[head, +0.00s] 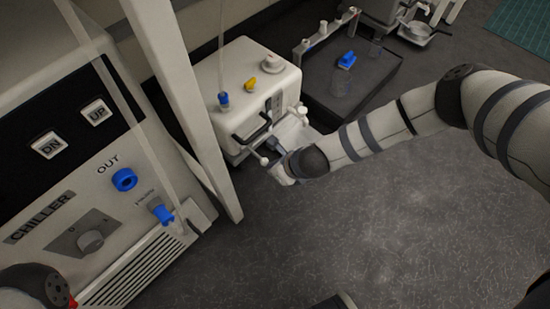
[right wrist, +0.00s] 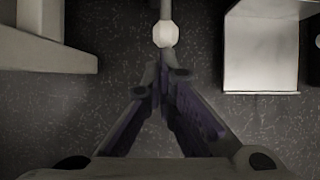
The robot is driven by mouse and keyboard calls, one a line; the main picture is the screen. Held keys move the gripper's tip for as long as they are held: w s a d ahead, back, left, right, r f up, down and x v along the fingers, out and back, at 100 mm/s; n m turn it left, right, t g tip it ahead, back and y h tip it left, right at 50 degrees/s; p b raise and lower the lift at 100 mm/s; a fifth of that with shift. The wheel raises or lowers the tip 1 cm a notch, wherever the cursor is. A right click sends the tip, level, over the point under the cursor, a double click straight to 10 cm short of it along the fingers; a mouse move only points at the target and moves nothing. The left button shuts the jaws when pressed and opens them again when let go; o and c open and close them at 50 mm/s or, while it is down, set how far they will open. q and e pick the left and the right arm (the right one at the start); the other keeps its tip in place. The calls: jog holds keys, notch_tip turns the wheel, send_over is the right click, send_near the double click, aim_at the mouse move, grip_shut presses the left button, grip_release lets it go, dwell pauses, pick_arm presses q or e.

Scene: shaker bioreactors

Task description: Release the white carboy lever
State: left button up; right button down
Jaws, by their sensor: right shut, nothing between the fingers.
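The white carboy (head: 205,75) stands on the floor near the middle of the head view, with a white cap, a yellow fitting and a blue fitting on top and a black handle in front. A white knob on a thin rod, likely the lever (right wrist: 165,34), shows in the right wrist view straight beyond my fingertips. My right gripper (head: 272,160) is low at the carboy's front, partly hidden by my wrist. In the wrist view its fingers (right wrist: 164,78) are shut, with nothing between them. Whether they touch the knob I cannot tell. My left gripper is out of view.
The chiller (head: 75,180) with DN and UP buttons fills the left side. A white upright post (head: 190,100) stands between it and the carboy. A dark tray (head: 365,85) with a blue-capped clear vessel (head: 342,82) lies behind right. The floor at front right is clear.

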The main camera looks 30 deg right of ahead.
aim_at(265, 163)
jog(key=shift+w+a+r+p, duration=0.1)
jog(key=shift+w+r+p, duration=0.15)
jog(key=shift+r, duration=0.25)
jog(key=shift+w+a+r+p, duration=0.1)
jog(key=shift+r+p, duration=0.25)
jog(key=shift+r, duration=0.2)
jog(key=shift+w+a+r+p, duration=0.1)
jog(key=shift+w+r+p, duration=0.15)
jog(key=shift+r, duration=0.25)
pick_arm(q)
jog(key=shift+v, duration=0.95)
pick_arm(e)
jog(key=shift+f, duration=0.1)
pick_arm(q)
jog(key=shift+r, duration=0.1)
pick_arm(e)
jog(key=shift+r+p, duration=0.6)
jog(key=shift+r, duration=0.2)
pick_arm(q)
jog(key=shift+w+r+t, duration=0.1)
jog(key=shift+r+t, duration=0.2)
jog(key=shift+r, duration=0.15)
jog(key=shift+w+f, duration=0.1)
pick_arm(e)
jog(key=shift+s+f, duration=0.15)
